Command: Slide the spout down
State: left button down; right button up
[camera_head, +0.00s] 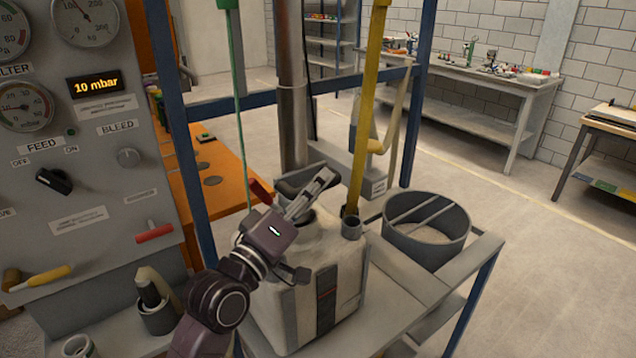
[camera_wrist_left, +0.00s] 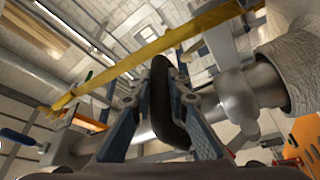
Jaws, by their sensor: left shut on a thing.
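The spout looks to be the grey metal sleeve (camera_head: 293,125) on the vertical pipe. Its lower end is close above the mouth of a pale, boxy container (camera_head: 340,285); the gripper partly hides the gap, so I cannot tell whether they touch. My left gripper (camera_head: 318,182) is at the sleeve's lower end, over the container's top. In the left wrist view, my left gripper (camera_wrist_left: 165,100) is shut on a dark, curved handle (camera_wrist_left: 160,90), with a finger on either side. A grey pipe (camera_wrist_left: 265,85) lies beside the handle there. My right gripper is out of view.
A yellow pole (camera_head: 370,100) stands close right of the sleeve. Blue frame posts (camera_head: 178,130) flank the spot. A round grey tub (camera_head: 460,222) stands right of the container. A gauge panel (camera_head: 100,180) is at the left. The floor at the right is clear.

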pick_arm(q)
jog(key=c, duration=1.8)
grip_release()
jog(key=shift+c, duration=0.2)
jog(key=v, duration=1.2)
jog(key=shift+a, duration=0.1)
